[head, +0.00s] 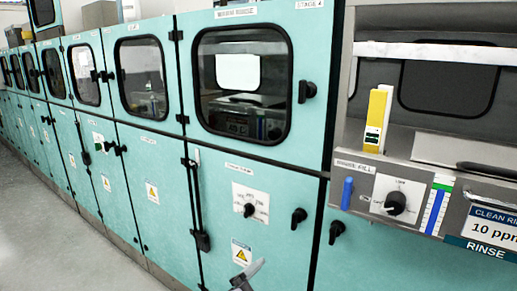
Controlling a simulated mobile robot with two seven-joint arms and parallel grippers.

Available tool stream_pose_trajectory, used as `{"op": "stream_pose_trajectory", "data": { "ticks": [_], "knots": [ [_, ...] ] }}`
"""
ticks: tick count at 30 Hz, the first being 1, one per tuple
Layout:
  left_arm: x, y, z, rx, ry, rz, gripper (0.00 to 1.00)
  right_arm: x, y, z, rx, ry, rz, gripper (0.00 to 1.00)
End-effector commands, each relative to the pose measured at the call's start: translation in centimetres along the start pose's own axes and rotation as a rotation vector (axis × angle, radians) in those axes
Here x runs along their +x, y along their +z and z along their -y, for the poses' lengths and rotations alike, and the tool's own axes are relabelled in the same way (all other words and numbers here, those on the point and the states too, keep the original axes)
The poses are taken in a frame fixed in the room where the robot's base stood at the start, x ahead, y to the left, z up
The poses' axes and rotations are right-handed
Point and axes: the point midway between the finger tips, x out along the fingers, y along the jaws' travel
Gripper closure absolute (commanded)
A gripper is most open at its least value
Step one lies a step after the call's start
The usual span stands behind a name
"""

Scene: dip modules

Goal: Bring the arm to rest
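A small grey and black part of one of my grippers (246,275) shows at the bottom edge, in front of the teal cabinet doors. It slants up to the right and seems to belong to my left arm. Most of it is cut off by the frame, so I cannot tell whether its fingers are open or shut, or whether it holds anything. My other gripper is not in view.
A row of teal cabinets (222,160) with windows, knobs and latches runs back to the left. At right is a rinse station (365,165) with a yellow block (378,118), a blue handle (347,193) and a black knob (395,203). Grey floor (50,235) at lower left is clear.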

Motion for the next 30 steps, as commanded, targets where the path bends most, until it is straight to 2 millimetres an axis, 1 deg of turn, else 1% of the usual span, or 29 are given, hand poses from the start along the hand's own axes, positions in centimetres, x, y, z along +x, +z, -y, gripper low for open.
{"op": "stream_pose_trajectory", "data": {
  "ticks": [1, 5, 6, 8, 9, 11, 12, 14, 15, 17, 18, 21, 24, 27, 30],
  "knots": [
    [-0.5, 1.9, -0.8, -0.066, 0.008, 0.027, 0.04, 0.0, 0.0, 0.0, 0.000, 0.000, 0.000, 0.57],
    [-2.1, 6.5, -2.5, -0.224, 0.010, 0.089, 0.04, 0.0, 0.0, 0.0, 0.000, 0.000, 0.000, 0.57],
    [-2.7, 7.9, -3.0, -0.271, 0.009, 0.110, 0.04, 0.0, 0.0, 0.0, 0.000, 0.000, 0.000, 0.57],
    [-3.7, 9.9, -3.9, -0.340, 0.005, 0.141, 0.04, 0.0, 0.0, 0.0, 0.000, 0.000, 0.000, 0.57],
    [-4.5, 11.4, -4.4, -0.383, 0.001, 0.164, 0.04, 0.0, 0.0, 0.0, 0.000, 0.000, 0.000, 0.57],
    [-5.7, 13.5, -5.3, -0.447, -0.006, 0.198, 0.04, 0.0, 0.0, 0.0, 0.000, 0.000, 0.000, 0.57],
    [-6.6, 14.8, -5.9, -0.489, -0.013, 0.221, 0.04, 0.0, 0.0, 0.0, 0.000, 0.000, 0.000, 0.57],
    [-8.1, 16.9, -6.8, -0.548, -0.024, 0.258, 0.04, 0.0, 0.0, 0.0, 0.000, 0.000, 0.000, 0.57],
    [-9.2, 18.2, -7.4, -0.586, -0.033, 0.282, 0.04, 0.0, 0.0, 0.0, 0.000, 0.000, 0.000, 0.57],
    [-10.9, 20.1, -8.3, -0.641, -0.047, 0.319, 0.04, 0.0, 0.0, 0.0, 0.000, 0.000, 0.000, 0.57],
    [-12.1, 21.4, -8.9, -0.675, -0.058, 0.345, 0.04, 0.0, 0.0, 0.0, 0.000, 0.000, 0.000, 0.57],
    [-15.2, 24.1, -10.2, -0.749, -0.086, 0.403, 0.04, 0.0, 0.0, 0.0, 0.000, 0.000, 0.000, 0.57],
    [-17.8, 26.2, -11.2, -0.804, -0.112, 0.450, 0.04, 0.0, 0.0, 0.0, 0.000, 0.000, 0.000, 0.57],
    [-19.7, 27.5, -11.8, -0.838, -0.131, 0.483, 0.04, 0.0, 0.0, 0.0, 0.000, 0.000, 0.000, 0.57],
    [-20.7, 28.1, -12.1, -0.856, -0.142, 0.499, 0.04, 0.0, 0.0, 0.0, 0.000, 0.000, 0.000, 0.57]
  ]
}}
